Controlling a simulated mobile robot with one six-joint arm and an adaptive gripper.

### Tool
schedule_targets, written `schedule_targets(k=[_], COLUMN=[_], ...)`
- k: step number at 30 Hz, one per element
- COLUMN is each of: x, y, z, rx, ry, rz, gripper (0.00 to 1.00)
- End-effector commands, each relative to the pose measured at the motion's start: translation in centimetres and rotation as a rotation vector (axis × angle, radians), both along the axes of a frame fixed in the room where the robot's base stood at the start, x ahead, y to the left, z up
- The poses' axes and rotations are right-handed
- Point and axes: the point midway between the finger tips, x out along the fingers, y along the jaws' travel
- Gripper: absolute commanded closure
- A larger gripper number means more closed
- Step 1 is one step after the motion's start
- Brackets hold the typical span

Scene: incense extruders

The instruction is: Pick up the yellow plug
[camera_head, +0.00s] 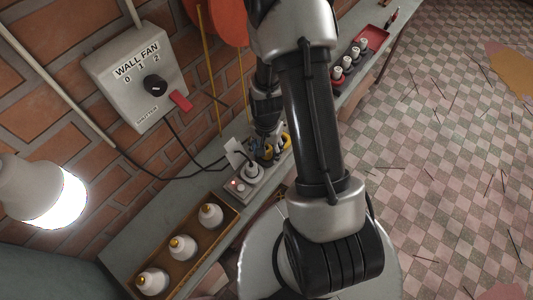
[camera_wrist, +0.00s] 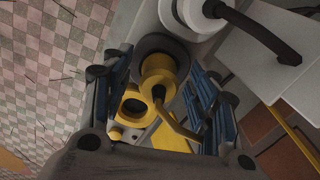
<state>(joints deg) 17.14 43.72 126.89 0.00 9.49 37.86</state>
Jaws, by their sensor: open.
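The yellow plug (camera_wrist: 158,72) sits between the two fingers of my gripper (camera_wrist: 160,95) in the wrist view. It is round, set in a dark grey socket, with a yellow cord running down to the right. My gripper is open, with one finger on each side of the plug and no clear contact. In the head view, my gripper (camera_head: 271,146) is down at the power strip (camera_head: 240,187), and only small yellow patches show around the fingers. I cannot tell there which patch is the plug.
A white plug (camera_wrist: 192,14) with a black cable is close beside the yellow one. Another yellow part (camera_wrist: 133,106) lies nearer my palm. A wooden tray (camera_head: 183,232) of white bulb-like items and a red tray (camera_head: 374,38) share the narrow bench. A lit bulb (camera_head: 52,198) is at left.

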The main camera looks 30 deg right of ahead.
Motion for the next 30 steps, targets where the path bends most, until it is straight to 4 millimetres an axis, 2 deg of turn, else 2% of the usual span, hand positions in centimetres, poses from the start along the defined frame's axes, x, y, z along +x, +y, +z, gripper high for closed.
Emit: schedule_targets(k=[3, 9, 30], x=[0.06, 0.07, 0.05], y=[-0.04, -0.05, -0.05], z=[-0.67, -0.61, -0.59], rx=[-0.001, 0.000, -0.001], ry=[-0.002, -0.003, -0.002], rz=[0.000, 0.000, 0.000], gripper=[0.46, 0.46, 0.93])
